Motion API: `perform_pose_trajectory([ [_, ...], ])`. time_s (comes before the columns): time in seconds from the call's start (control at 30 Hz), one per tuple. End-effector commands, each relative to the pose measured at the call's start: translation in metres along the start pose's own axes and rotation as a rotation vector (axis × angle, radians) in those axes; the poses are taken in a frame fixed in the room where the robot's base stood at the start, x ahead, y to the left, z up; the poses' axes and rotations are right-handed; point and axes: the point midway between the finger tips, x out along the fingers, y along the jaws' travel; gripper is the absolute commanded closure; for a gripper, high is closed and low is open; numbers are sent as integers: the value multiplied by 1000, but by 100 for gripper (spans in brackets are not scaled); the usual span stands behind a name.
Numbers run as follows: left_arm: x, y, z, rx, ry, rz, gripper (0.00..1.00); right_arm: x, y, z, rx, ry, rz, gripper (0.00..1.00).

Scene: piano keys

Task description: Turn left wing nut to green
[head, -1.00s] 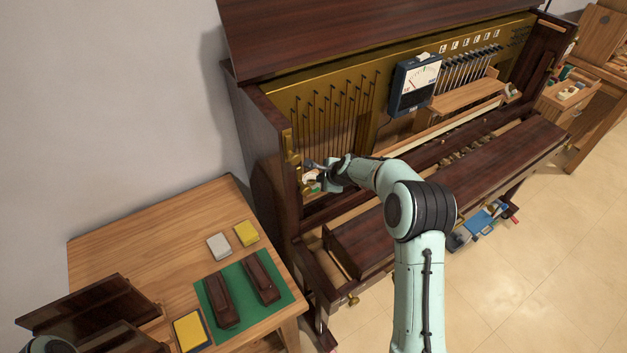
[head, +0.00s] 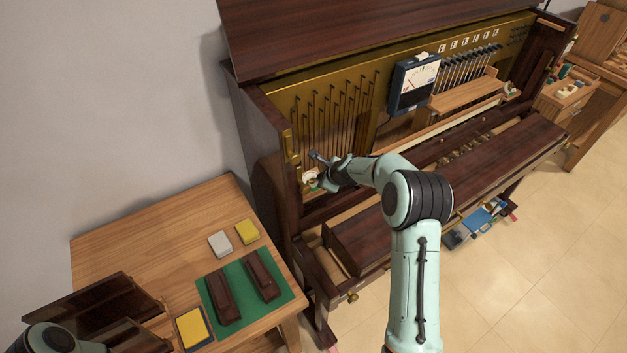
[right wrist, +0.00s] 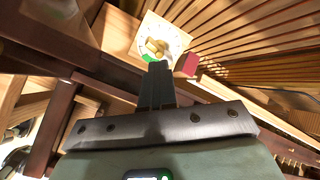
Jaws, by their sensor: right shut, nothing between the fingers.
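In the right wrist view, a brass wing nut (right wrist: 156,47) sits on a pale dial plate (right wrist: 172,37). A green patch (right wrist: 150,58) lies at the plate's near edge, and a red patch (right wrist: 187,65) is to its right. My right gripper (right wrist: 158,66) is shut and empty, its tips just short of the wing nut beside the green patch; I cannot tell whether they touch. In the head view my right gripper (head: 316,157) is at the piano's left inner side, by the white dial (head: 309,176); the wing nut is too small to make out there. My left gripper is out of view.
The open piano has strings (head: 335,118) behind my right gripper and a meter (head: 415,84) to the right. A wooden table (head: 150,225) at left carries a green mat (head: 282,288), dark blocks and yellow and grey pads. Dark wood panels (head: 100,305) stand at lower left.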

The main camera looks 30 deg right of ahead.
Motion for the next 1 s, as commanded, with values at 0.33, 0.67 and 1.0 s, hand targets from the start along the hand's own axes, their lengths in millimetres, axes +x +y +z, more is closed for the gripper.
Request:
perform_pose_trajectory([
  [0.33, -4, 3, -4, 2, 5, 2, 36, 0, 1, 1, 239, 0, 1, 100],
  [0.67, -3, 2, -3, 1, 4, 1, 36, 0, 1, -1, 329, 1, 2, 100],
  [1.0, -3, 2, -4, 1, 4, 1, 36, 0, 1, 0, 657, 0, 2, 100],
])
